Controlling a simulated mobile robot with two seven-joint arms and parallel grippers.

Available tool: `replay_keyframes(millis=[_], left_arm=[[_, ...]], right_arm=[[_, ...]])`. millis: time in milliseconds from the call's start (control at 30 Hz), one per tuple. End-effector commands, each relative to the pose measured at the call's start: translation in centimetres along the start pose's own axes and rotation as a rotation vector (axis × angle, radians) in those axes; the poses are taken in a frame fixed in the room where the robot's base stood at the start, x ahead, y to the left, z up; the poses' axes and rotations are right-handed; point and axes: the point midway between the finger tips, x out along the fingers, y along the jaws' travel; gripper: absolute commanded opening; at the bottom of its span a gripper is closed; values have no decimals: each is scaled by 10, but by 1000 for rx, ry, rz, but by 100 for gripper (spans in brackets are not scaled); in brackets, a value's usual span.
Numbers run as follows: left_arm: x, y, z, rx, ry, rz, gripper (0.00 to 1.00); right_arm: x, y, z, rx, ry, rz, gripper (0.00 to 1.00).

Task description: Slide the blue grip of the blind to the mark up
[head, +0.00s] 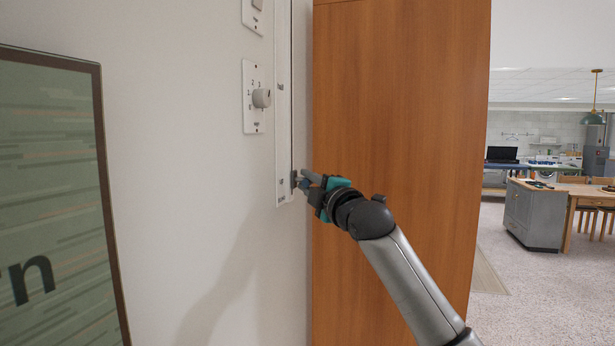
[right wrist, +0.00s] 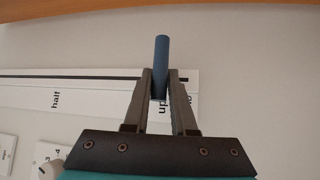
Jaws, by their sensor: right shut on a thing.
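The blind's control is a tall narrow white strip (head: 283,120) on the wall with a dark slot along it. My right gripper (head: 303,181) is at the low end of this strip. In the right wrist view its two fingers (right wrist: 160,85) are shut on the blue grip (right wrist: 161,55), a round rod that sticks out between them. The printed "up" mark (right wrist: 163,110) lies level with the grip, partly covered by the fingers. The "half" mark (right wrist: 56,101) is well away along the strip. My left gripper is not in view.
A wall plate with a round knob (head: 261,98) is left of the strip, with another plate (head: 253,14) above it. A tall wooden panel (head: 400,120) stands close on the right. A framed green picture (head: 50,190) hangs at the left. Open floor lies far right.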

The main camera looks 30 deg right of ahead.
Motion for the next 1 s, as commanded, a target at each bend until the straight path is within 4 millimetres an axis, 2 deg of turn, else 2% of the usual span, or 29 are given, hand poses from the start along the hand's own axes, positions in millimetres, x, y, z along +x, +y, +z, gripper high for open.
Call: replay_keyframes(millis=[33, 333, 367, 600, 867, 1000], left_arm=[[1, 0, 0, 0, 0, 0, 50], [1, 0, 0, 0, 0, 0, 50], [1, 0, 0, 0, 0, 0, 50], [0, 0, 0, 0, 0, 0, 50], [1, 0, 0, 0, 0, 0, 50], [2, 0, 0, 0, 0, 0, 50]], right_arm=[[0, -6, 0, -1, -1, -10, 0], [0, -8, 0, -1, -2, -16, 0], [0, -9, 0, -1, -2, -17, 27], [0, -7, 0, -1, -2, -13, 52], [-1, -5, 0, -1, -1, -8, 52], [-8, -5, 1, -2, -2, -8, 52]])
